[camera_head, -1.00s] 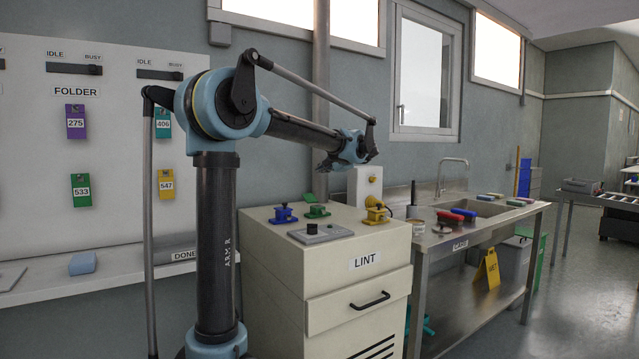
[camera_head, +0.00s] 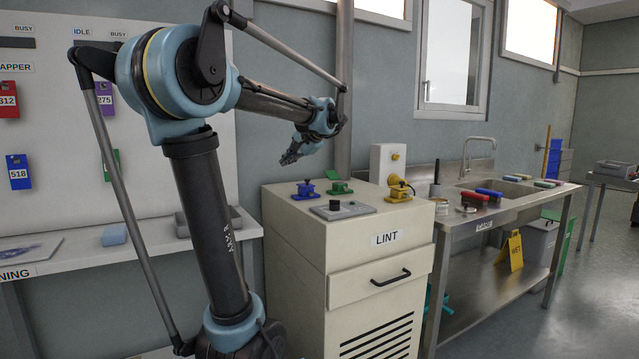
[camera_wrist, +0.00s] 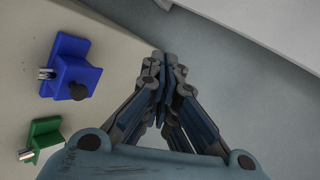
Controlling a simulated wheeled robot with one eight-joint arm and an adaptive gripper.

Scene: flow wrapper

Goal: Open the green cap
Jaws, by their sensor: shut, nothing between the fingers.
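The green cap (camera_head: 340,188) is a small green fitting on top of the white LINT cabinet, at the back between a blue and a yellow one. A green flat piece (camera_head: 333,175) shows just above it; I cannot tell how the two join. In the wrist view the green fitting (camera_wrist: 46,135) lies at lower left with a silver piece on its side, partly cut off by my gripper's body. My gripper (camera_head: 287,160) is shut and empty, in the air above the cabinet's back left. In the wrist view its fingertips (camera_wrist: 166,62) are apart from the green fitting.
A blue fitting (camera_head: 305,190) with a dark knob (camera_wrist: 78,91) stands beside the green one. A yellow fitting (camera_head: 399,191) is to the right. A grey panel with a black knob (camera_head: 341,209) lies in front. A steel sink table (camera_head: 470,215) stands right of the cabinet.

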